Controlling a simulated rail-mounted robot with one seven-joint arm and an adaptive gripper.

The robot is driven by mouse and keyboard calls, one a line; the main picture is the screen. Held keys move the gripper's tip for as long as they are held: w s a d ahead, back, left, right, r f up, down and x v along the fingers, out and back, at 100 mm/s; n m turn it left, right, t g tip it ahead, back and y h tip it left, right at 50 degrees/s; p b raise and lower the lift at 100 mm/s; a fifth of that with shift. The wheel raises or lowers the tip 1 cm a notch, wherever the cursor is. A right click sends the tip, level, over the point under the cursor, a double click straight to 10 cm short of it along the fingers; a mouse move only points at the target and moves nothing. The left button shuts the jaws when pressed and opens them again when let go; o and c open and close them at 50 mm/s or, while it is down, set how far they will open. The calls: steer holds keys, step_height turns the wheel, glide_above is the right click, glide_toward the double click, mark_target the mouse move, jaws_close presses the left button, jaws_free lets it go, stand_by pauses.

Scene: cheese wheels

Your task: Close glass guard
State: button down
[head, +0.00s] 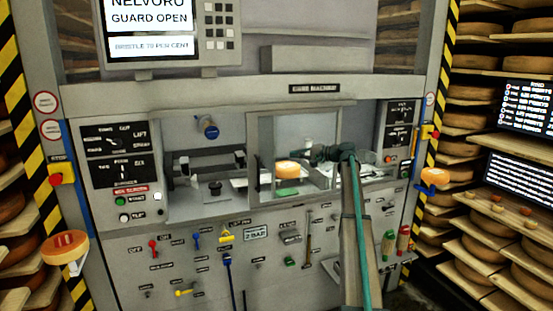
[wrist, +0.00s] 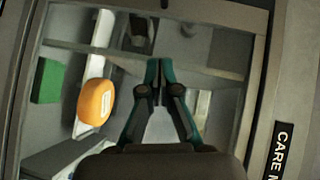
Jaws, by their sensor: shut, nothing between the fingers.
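The glass guard (head: 254,165) is a clear pane in a grey frame across the middle of the machine's opening. The opening is uncovered to its left. The machine's screen (head: 150,18) reads "GUARD OPEN". My gripper (head: 300,153) is over the right part of the pane in the head view, shut and empty. In the wrist view my gripper (wrist: 160,68) points into the area bounded by the frame (wrist: 254,90). I cannot tell whether its fingertips touch the glass or the frame. An orange cheese wheel (head: 287,169) shows through the pane, and also in the wrist view (wrist: 95,102).
A green block (wrist: 48,80) lies beside the cheese. Below the opening, the front panel holds several tools and levers, including a hammer-like tool (head: 307,238). Button panels (head: 120,165) flank the opening. Cheese shelves (head: 490,200) stand at the right. A cheese wheel (head: 64,246) sits at the left.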

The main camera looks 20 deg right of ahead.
steer(key=p, duration=0.4)
glide_toward(265, 156)
steer(key=w+a+r, duration=0.1)
steer(key=w+a, duration=0.2)
steer(key=a, duration=0.1)
steer(key=a+p, duration=0.1)
steer(key=w+a, duration=0.1)
steer(key=shift+a+f+p, duration=0.25)
steer(key=shift+f+p, duration=0.05)
steer(key=shift+f, duration=0.1)
steer(key=shift+a+f, duration=0.2)
steer(key=shift+a, duration=0.35)
